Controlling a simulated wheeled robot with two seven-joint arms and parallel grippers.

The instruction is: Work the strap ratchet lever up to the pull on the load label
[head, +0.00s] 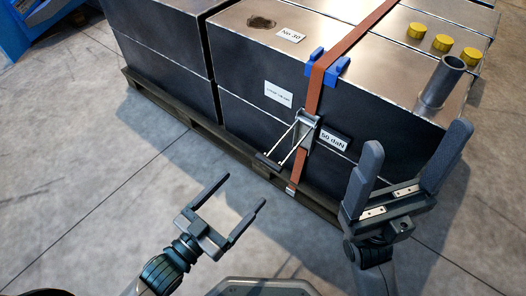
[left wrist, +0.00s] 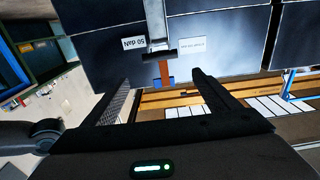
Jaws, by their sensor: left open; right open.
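The ratchet (head: 305,130) sits on an orange strap (head: 313,92) on the front face of the stacked dark crates. Its lever sticks outward and down to a dark grip bar (head: 267,161). The load label (head: 333,139) reads 50 daN, just right of the ratchet. My left gripper (head: 244,189) is open and empty, in front of and below the grip bar, apart from it. In the left wrist view, upside down, the grip bar (left wrist: 160,56) lies beyond and between the open fingers, with the label (left wrist: 133,43) beside it. My right gripper (head: 416,140) is open and empty at the right.
Blue edge protectors (head: 328,67) hold the strap at the crate's top edge. A metal tube (head: 440,82) and several yellow caps (head: 442,43) stand on top. A wooden pallet (head: 185,113) lies underneath. The floor in front is clear.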

